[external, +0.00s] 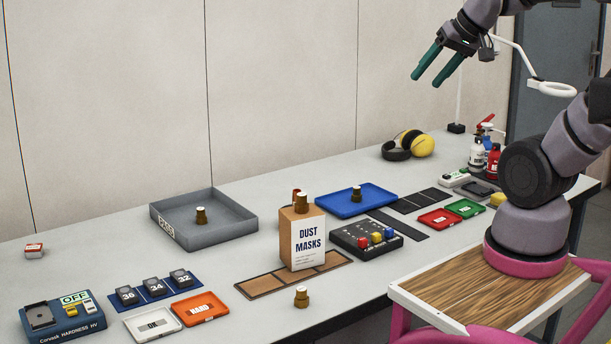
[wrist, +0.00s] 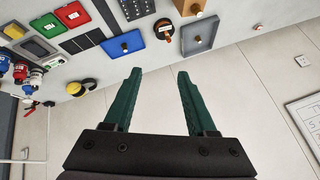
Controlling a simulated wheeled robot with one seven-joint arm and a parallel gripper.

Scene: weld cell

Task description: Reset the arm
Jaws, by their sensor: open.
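My gripper (external: 437,66) is raised high above the back right of the table, near the wall. Its two green fingers are apart and nothing is between them. In the wrist view my gripper (wrist: 155,88) also shows open and empty, with the pale wall behind the fingers and the table upside down along the top. My arm rises from its pink base at the right of the external view.
The table (external: 110,255) holds a grey tray (external: 235,229), a dust masks box (external: 302,240), a blue tray (external: 340,207), a hardness tester (external: 62,318) and yellow earmuffs (external: 413,143). A white lamp (external: 553,89) stands near my arm. The air around my gripper is clear.

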